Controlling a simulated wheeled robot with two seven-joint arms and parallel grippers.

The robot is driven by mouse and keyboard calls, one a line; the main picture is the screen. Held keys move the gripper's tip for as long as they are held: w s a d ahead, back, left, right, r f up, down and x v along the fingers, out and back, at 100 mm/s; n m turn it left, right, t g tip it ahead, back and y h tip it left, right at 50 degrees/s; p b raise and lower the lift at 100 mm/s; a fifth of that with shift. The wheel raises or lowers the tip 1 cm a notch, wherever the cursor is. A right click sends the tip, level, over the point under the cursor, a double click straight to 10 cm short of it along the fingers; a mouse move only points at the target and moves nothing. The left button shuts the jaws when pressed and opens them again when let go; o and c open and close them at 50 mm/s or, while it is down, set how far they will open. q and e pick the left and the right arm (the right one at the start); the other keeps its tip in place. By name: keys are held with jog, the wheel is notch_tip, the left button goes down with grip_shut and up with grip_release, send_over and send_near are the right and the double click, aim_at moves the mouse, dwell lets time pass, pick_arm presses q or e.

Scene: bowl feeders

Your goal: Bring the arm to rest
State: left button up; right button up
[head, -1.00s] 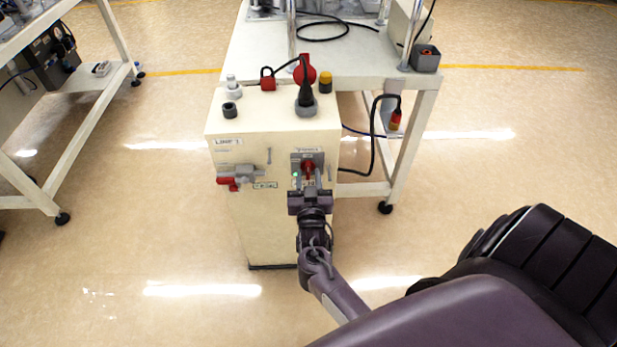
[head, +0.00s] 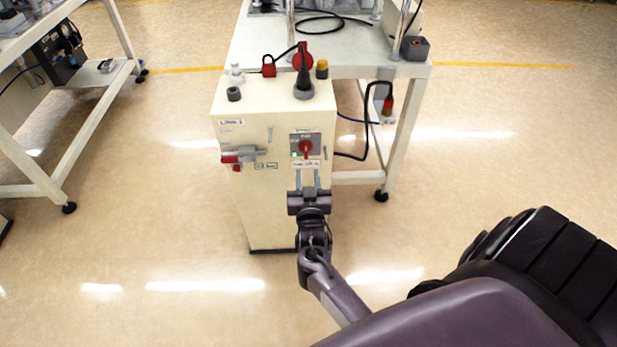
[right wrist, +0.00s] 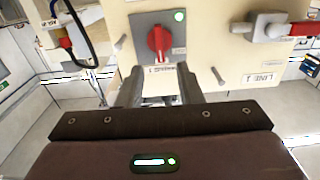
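My right gripper (head: 308,178) is in front of the cream cabinet (head: 270,215), just below a red rotary switch (head: 305,147) on a grey plate. Its two fingers are apart with nothing between them, so it is open and empty. In the right wrist view the open fingers (right wrist: 160,84) point at the cabinet face, and the red switch (right wrist: 158,42) stands clear beyond them. A green light (right wrist: 179,15) glows beside the switch. My left gripper is not in view.
A grey and red latch (head: 240,155) sits left of the switch. A white table (head: 350,62) stands behind. Floor (head: 150,230) is clear at left.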

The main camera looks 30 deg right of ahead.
jog(key=s+a+f+n+g+y+p, duration=0.2)
jog(key=s+a+f+n+g+y, duration=0.15)
jog(key=s+f, duration=0.45)
jog(key=s+a+f+n+g+y+p, duration=0.25)
jog(key=s+a+f, duration=0.2)
jog(key=f, duration=0.85)
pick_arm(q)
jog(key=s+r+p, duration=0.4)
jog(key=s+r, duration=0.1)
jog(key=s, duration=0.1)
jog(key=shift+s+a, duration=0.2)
pick_arm(e)
jog(key=s+f+n+g+y, duration=0.1)
jog(key=s+f, duration=0.3)
jog(key=s, duration=0.6)
jog(key=s+a+f+n+g+y, duration=0.1)
jog(key=s+f+g, duration=0.2)
jog(key=s, duration=0.7)
jog(key=s+f+g+y, duration=0.1)
jog(key=s+f+g, duration=0.3)
jog(key=s, duration=0.6)
jog(key=shift+s+a+f+n, duration=0.3)
jog(key=shift+a+n, duration=0.1)
